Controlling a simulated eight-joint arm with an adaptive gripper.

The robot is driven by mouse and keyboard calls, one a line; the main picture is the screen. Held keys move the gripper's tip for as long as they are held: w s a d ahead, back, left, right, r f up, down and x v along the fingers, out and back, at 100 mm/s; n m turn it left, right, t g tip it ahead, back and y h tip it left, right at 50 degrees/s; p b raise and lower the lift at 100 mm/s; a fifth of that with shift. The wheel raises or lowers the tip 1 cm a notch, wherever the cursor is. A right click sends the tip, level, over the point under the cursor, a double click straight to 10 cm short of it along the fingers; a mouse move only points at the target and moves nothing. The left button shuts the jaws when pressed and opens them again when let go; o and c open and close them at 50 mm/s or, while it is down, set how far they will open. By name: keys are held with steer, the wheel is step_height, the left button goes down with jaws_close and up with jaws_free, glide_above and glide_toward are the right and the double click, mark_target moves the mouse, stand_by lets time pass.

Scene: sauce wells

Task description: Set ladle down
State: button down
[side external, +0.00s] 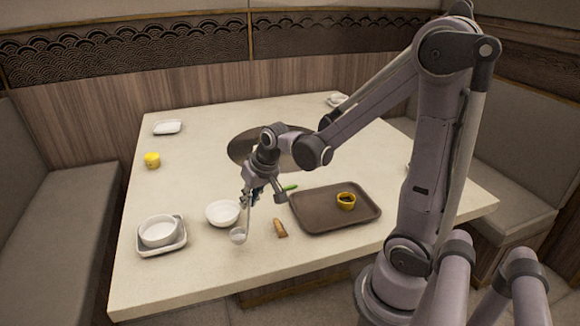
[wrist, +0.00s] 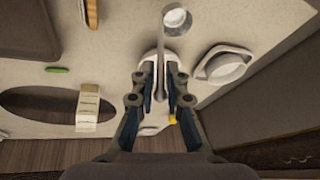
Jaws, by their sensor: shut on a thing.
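My gripper (side external: 250,197) points down over the table, close to the right side of a white bowl (side external: 222,213). It is shut on the handle of a ladle (side external: 247,217). The ladle hangs with its small round cup (side external: 238,236) low, in front and to the right of the white bowl. In the wrist view, the ladle handle (wrist: 160,62) runs between the fingers of my gripper (wrist: 162,70), and its cup (wrist: 175,17) is at the top. The white bowl (wrist: 147,60) is partly hidden behind the fingers. I cannot tell whether the cup touches the table.
A white dish (side external: 160,232) stands at the left. A yellow container (side external: 152,160) stands farther back. Front table is clear.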

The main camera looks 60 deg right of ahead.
mark_target(251, 208)
steer(key=shift+w+a+f, duration=0.2)
steer(key=shift+f, duration=1.95)
steer(key=c, duration=1.4)
jaws_free()
steer(key=shift+f, duration=0.15)
steer(key=shift+d+v, duration=0.4)
steer(key=shift+v, duration=5.65)
steer(key=s+a+n, duration=0.1)
steer(key=a+n, duration=0.1)
steer(key=a, duration=0.1)
steer(key=s+a+r+n+t, duration=0.1)
steer(key=s+a, duration=0.1)
steer(key=a, duration=0.1)
steer(key=s+a+n+t, duration=0.1)
steer(key=s+a+n, duration=0.1)
steer(key=a, duration=0.1)
steer(key=shift+a+r+n+y, duration=0.3)
steer(key=shift+a+y, duration=0.05)
steer(key=shift+y, duration=0.05)
